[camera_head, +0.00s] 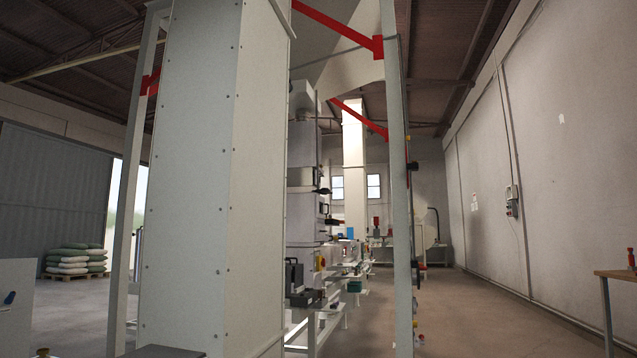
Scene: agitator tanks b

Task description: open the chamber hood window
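Neither of my grippers shows in the head view. A pale sloped hood-like panel (345,50) hangs at the top centre, partly hidden by a large riveted white column (190,180) close in front of me. I cannot make out a chamber hood window on it. Behind the column stands a tall stack of white and grey equipment (303,215) with dark handles or fittings on its right side. I cannot tell whether any of these parts is the chamber hood.
Red braces (335,25) join the hood panel to a grey upright post (400,200). Benches with small equipment (340,280) run back beyond it. A clear floor aisle (480,310) lies to the right, before a wooden table (615,274). Stacked sacks (75,260) sit far left.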

